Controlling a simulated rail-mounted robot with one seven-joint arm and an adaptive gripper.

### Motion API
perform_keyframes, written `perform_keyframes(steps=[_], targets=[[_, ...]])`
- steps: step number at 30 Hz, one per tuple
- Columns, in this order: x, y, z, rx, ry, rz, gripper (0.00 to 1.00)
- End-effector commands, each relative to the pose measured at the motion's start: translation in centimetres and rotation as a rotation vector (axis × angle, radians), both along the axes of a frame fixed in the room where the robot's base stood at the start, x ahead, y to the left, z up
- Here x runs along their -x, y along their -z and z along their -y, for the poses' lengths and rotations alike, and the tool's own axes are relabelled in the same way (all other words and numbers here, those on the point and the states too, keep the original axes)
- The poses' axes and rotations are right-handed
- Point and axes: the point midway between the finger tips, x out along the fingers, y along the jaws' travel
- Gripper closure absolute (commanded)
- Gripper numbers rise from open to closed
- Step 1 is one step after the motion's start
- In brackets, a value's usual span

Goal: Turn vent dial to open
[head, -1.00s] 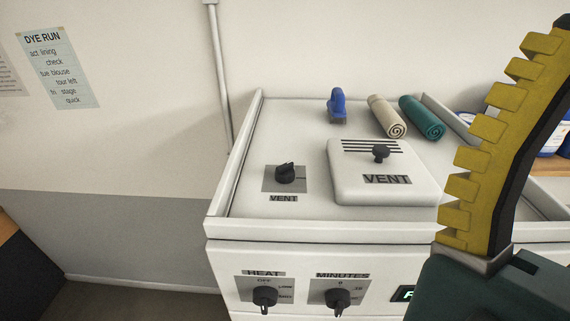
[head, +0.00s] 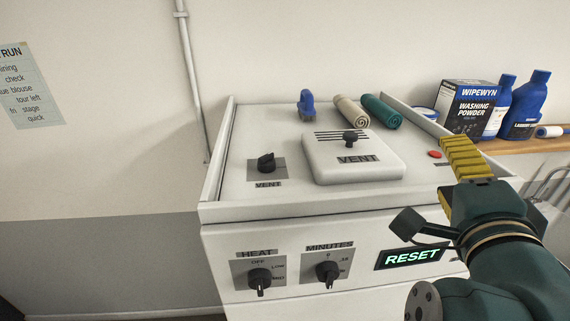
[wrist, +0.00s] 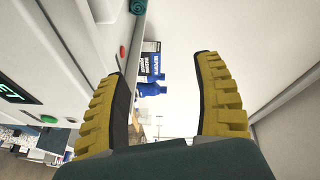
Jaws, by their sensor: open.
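The vent dial (head: 266,162) is a black knob on a grey plate on the left of the machine's top, with a VENT label below it. A raised white vent cover (head: 352,172) with slots, a small black knob (head: 350,139) and its own VENT label sits to its right. My gripper (head: 460,150) has yellow ribbed fingers and is at the machine's right front corner, well right of the dial. In the wrist view its two fingers (wrist: 160,80) stand wide apart with nothing between them. The dial is not in the wrist view.
The HEAT dial (head: 260,279), MINUTES dial (head: 327,272) and lit RESET display (head: 412,258) are on the front panel. Washing powder (head: 476,106) and blue bottles stand on a shelf at right.

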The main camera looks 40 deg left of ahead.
Motion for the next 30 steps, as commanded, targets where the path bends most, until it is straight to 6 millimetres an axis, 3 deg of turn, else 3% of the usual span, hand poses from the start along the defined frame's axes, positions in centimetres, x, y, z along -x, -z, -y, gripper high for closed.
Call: perform_keyframes(steps=[3,5,9,12,15,23,30], targets=[[-2.3,-0.4,-3.8,-0.331,-0.131,-0.299,0.32],[-2.3,-0.1,-6.3,-0.471,-0.207,-0.507,0.32],[0.5,0.8,-11.5,-0.700,-0.334,-1.018,0.32],[3.4,0.7,-13.9,-0.791,-0.366,-1.346,0.32],[5.5,0.5,-15.1,-0.825,-0.367,-1.560,0.32],[6.3,1.3,-17.8,-0.834,-0.363,-1.648,0.32],[5.9,3.4,-23.2,-0.835,-0.362,-1.646,0.32]])
